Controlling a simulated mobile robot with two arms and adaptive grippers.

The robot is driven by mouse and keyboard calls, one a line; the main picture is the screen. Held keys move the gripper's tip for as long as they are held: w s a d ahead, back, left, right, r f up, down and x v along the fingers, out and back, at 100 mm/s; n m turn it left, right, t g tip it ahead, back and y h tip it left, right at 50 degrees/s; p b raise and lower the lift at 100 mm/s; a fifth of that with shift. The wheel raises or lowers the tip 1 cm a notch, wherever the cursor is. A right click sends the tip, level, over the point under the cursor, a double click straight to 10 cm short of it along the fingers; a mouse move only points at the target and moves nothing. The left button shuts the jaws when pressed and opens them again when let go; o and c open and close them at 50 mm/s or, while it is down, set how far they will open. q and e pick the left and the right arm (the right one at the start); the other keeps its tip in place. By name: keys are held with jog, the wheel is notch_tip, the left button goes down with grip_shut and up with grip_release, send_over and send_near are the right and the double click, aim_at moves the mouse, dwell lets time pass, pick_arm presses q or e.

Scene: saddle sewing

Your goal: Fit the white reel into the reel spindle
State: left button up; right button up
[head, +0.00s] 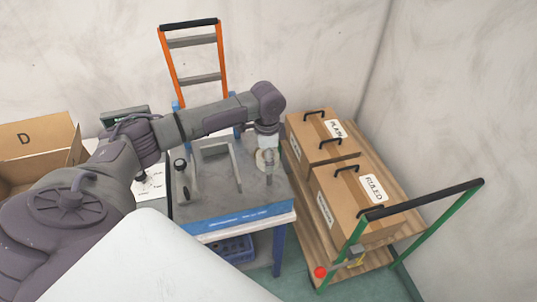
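My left arm reaches in from the left over the grey-topped worktable (225,205), and its gripper (268,168) points down near the table's right side. A pale round thing (260,160), possibly the white reel, shows right at the gripper's fingers and is partly hidden by them. I cannot tell whether the fingers hold it or only stand beside it. A grey upright post with a black knob (180,164) stands at the table's left; I cannot tell if it is the reel spindle. My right gripper is out of view.
A grey frame (237,165) stands mid-table. Right of the table is a cart (407,222) with cardboard boxes (345,205). An orange hand truck (222,50) stands behind. An open box (35,145) is at left. A blue crate (232,250) sits below the tabletop.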

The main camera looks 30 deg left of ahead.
pick_arm(q)
jog(key=shift+w+f+p, duration=0.15)
jog(key=shift+w+p, duration=0.4)
jog(key=shift+w, duration=0.05)
jog(key=shift+f+b, duration=0.35)
jog(key=shift+f, duration=0.4)
jog(key=shift+s+f+b, duration=0.1)
jog(key=shift+f+b, duration=0.6)
jog(key=shift+f, duration=1.1)
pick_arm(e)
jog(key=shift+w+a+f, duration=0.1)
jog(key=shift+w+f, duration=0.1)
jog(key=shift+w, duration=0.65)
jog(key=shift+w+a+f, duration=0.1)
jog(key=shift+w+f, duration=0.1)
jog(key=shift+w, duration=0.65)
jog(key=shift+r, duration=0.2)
pick_arm(q)
jog(key=shift+p, duration=0.45)
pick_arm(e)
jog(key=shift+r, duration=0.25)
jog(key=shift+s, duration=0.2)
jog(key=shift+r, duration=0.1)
